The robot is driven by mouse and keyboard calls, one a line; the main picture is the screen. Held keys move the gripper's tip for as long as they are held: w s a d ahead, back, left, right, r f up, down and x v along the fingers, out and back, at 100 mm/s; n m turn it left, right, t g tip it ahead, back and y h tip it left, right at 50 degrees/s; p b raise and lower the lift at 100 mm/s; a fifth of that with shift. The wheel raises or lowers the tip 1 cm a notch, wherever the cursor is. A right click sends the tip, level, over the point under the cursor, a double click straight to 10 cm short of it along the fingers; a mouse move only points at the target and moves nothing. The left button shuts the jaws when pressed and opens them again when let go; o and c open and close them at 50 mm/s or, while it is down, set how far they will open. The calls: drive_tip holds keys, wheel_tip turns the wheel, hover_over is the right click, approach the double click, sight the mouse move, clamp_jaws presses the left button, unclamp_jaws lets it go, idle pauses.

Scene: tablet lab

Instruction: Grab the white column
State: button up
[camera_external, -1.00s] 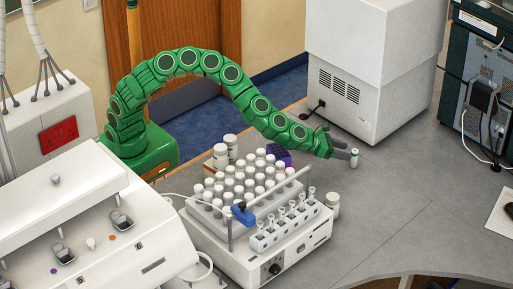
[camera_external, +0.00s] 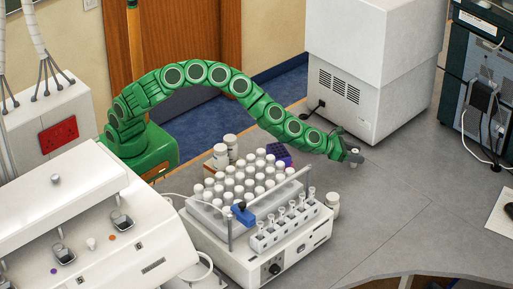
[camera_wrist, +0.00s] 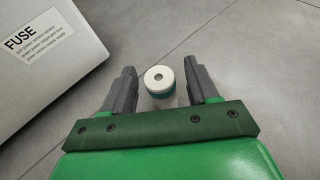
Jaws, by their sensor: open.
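The white column (camera_wrist: 160,80) is a small upright cylinder with a teal band and a dark hole in its white top. In the wrist view it stands between the two grey fingers of my gripper (camera_wrist: 161,84), with gaps showing on both sides. My gripper is open. In the external view the column (camera_external: 354,152) stands on the grey bench, and my gripper (camera_external: 349,156) is at it, the fingers hiding most of its lower part.
A large white cabinet (camera_external: 372,60) stands close behind my gripper; its "FUSE" label (camera_wrist: 35,35) shows in the wrist view. A rack of white-capped vials (camera_external: 240,185) on a white instrument lies to the left. A white jar (camera_external: 332,203) stands in front.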

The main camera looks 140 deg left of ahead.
drive_tip(key=shift+x, duration=0.8)
drive_tip(key=c, duration=1)
drive_tip(key=shift+r, duration=0.1)
drive_tip(key=shift+r, duration=1.5)
drive_tip(key=shift+s+d+r, duration=1.35)
drive_tip(key=shift+s+r, duration=0.3)
drive_tip(key=shift+s, duration=0.25)
drive_tip(key=shift+s+d+r, duration=1.4)
drive_tip(key=shift+s+r, duration=0.25)
drive_tip(key=shift+s, duration=0.2)
drive_tip(key=shift+s+d+r, duration=1.35)
drive_tip(key=shift+s+r, duration=0.3)
drive_tip(key=shift+s, duration=0.25)
